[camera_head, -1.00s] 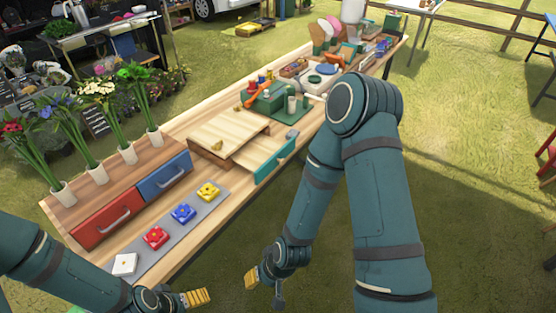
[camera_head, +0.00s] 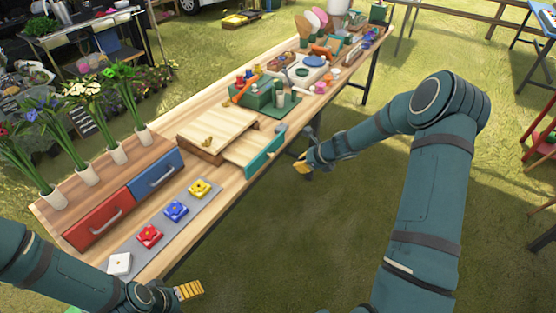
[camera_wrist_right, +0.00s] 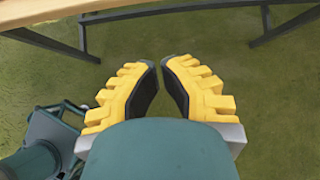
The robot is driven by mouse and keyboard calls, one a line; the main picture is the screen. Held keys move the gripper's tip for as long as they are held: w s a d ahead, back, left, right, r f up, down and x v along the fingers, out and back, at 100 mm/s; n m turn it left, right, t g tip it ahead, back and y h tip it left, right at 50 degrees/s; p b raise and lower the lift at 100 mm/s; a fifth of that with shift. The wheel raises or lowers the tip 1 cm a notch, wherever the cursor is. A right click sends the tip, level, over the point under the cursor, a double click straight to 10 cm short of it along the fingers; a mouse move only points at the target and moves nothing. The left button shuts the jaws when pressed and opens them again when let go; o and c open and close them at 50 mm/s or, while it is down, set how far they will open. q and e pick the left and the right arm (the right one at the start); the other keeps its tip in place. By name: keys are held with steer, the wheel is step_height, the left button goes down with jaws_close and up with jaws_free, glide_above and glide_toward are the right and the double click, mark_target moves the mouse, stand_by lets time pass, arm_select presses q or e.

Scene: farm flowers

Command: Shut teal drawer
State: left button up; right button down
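The teal drawer (camera_head: 264,153) juts out from the right side of the wooden cabinet (camera_head: 218,118) on the table, its teal front and handle facing right. My right gripper (camera_head: 301,167) is just right of the drawer front, beyond the table edge and apart from the drawer. The right wrist view shows its yellow fingers (camera_wrist_right: 160,70) angled toward each other with a narrow gap and nothing between them. The drawer is not in that view. My left gripper (camera_head: 190,290) is low at the front, off the table edge. Its finger opening cannot be made out.
Red (camera_head: 101,216) and blue (camera_head: 155,173) drawers sit shut under the flower vases. A grey mat (camera_head: 133,243) holds several coloured blocks. A green toolbox (camera_head: 255,95) stands behind the cabinet. Open grass lies right of the table (camera_head: 222,200).

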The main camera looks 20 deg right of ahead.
arm_select(q)
steer(key=shift+f, duration=0.15)
arm_select(e)
steer(key=w+a+f+m, duration=0.1)
steer(key=w+a+f, duration=0.3)
steer(key=w, duration=0.6)
steer(key=shift+w+f, duration=0.15)
steer(key=shift+f, duration=1.1)
steer(key=shift+w, duration=0.1)
